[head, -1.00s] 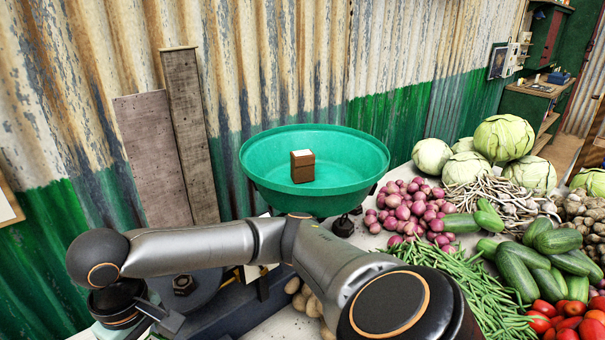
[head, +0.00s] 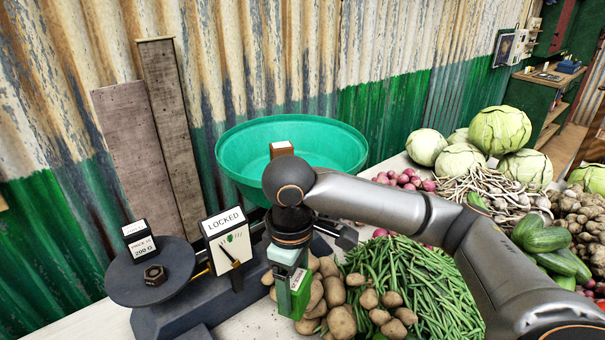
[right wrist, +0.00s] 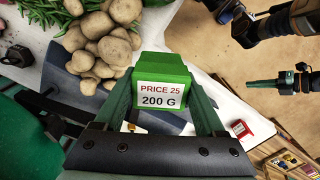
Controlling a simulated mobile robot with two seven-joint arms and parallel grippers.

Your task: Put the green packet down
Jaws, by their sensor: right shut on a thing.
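My right gripper (head: 290,292) is shut on the green packet (head: 299,290), held left of the potatoes, in front of the balance. In the right wrist view the packet (right wrist: 162,84) sits between the two fingers, with its label "PRICE 25 200 G" facing the camera. Its underside is hidden, so I cannot tell its height above the table. A dark gripper with greenish fingers, seemingly my left one (right wrist: 268,85), shows at the right of the right wrist view; its opening is unclear.
The balance has a green pan (head: 340,135) with a brown packet (head: 281,149), a "LOCKED" sign (head: 226,228) and a dark plate (head: 130,282) bearing a black packet (head: 139,241) and a hex weight (head: 155,275). Potatoes (head: 338,322) and beans (head: 420,285) lie close by.

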